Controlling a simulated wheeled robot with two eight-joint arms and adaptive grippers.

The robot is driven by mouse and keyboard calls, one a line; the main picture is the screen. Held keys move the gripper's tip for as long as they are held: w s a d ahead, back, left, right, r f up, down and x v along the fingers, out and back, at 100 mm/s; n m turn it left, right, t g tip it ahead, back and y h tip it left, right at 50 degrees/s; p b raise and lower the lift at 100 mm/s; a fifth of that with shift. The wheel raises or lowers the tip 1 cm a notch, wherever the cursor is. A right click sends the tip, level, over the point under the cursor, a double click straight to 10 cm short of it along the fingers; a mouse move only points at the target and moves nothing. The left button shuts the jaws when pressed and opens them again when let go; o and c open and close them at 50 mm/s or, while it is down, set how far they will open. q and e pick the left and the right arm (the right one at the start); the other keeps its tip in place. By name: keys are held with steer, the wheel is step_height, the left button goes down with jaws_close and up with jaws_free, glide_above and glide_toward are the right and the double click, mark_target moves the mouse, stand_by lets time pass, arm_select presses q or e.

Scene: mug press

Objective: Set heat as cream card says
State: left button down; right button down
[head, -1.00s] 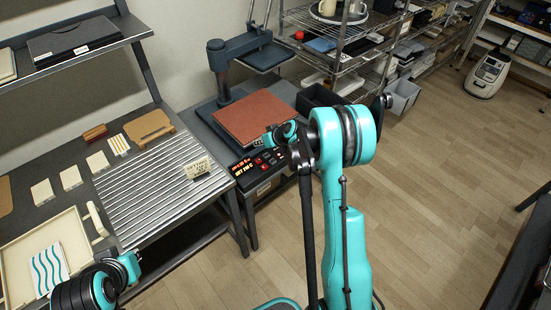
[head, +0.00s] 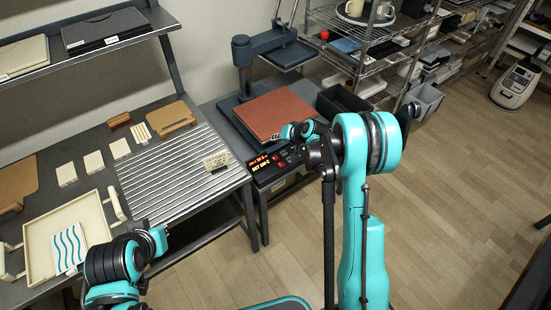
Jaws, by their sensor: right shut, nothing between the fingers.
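The cream card (head: 216,160) stands on the ribbed metal mat, at its right edge; its dark writing is too small to read. The press's control panel (head: 272,167) has a lit orange-red display and red buttons, at the front of the heat press (head: 245,84). The display digits are too blurred to read surely. My right gripper (head: 303,150) is shut and empty, close to the panel's right side; I cannot tell whether it touches a button. My left arm shows at the bottom left, over the tray's near corner; its fingers cannot be made out.
A red-brown pad (head: 275,111) lies on the press bed. The ribbed mat (head: 170,183) covers the bench's right part. A cream tray (head: 97,208) holds a tile with teal waves (head: 69,247). Several pale blocks lie behind it. A wire rack stands behind right; the floor (head: 455,190) is clear.

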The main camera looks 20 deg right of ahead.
mark_target(277, 159)
step_height(277, 159, down, 8)
steer(key=b, duration=0.5)
steer(key=shift+f, duration=0.2)
steer(key=shift+b, duration=0.3)
stand_by(0.8)
steer(key=shift+f+b, duration=0.4)
steer(key=shift+f+b, duration=0.45)
stand_by(0.6)
steer(key=shift+r, duration=0.1)
steer(key=shift+r+p, duration=0.5)
steer(key=shift+r, duration=0.3)
steer(key=shift+r+p, duration=1.5)
steer(key=shift+r, duration=1.05)
